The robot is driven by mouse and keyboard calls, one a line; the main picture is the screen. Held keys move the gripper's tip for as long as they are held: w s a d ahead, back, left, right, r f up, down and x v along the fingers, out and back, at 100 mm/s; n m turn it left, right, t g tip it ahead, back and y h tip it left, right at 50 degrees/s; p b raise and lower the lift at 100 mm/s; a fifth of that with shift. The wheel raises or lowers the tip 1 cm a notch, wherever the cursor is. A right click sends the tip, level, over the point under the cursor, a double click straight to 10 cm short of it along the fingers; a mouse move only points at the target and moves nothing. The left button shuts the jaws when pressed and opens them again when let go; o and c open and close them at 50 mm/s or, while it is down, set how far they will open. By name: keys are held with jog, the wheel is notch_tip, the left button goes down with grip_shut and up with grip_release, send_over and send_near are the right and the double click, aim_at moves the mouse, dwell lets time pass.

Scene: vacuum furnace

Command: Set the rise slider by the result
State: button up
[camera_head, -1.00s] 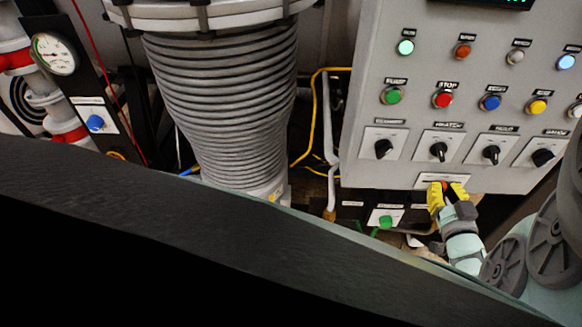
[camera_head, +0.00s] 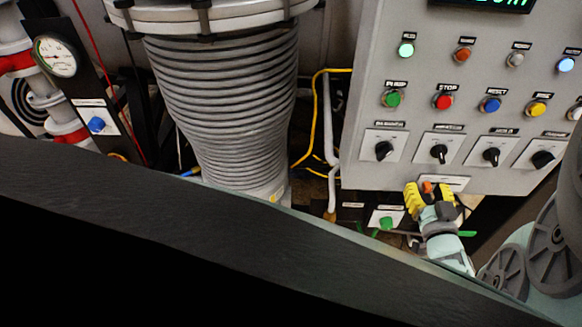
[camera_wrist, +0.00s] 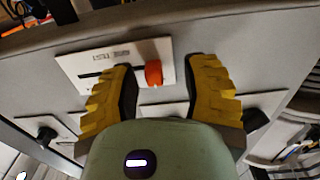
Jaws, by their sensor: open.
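The rise slider has an orange knob (camera_wrist: 153,73) on a white plate (camera_wrist: 70,68) with a dark slot. The plate's lettering is partly readable as "TEST". In the wrist view the knob stands near the right end of the slot. My gripper (camera_wrist: 163,72) is open, with its yellow fingers on either side of the knob and a visible gap to each. In the head view the orange knob (camera_head: 427,187) shows between the fingers of my gripper (camera_head: 429,194), at the left part of the plate (camera_head: 456,183) on the panel's lower edge.
Rotary switches (camera_head: 438,152) sit just above the slider, with coloured buttons (camera_head: 443,101) and lamps higher up. A green display (camera_head: 490,3) is cut off at the top. A green button (camera_head: 386,223) is below left. A ribbed vessel (camera_head: 225,110) stands left.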

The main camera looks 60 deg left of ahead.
jog(key=v, duration=1.2)
dwell(0.3)
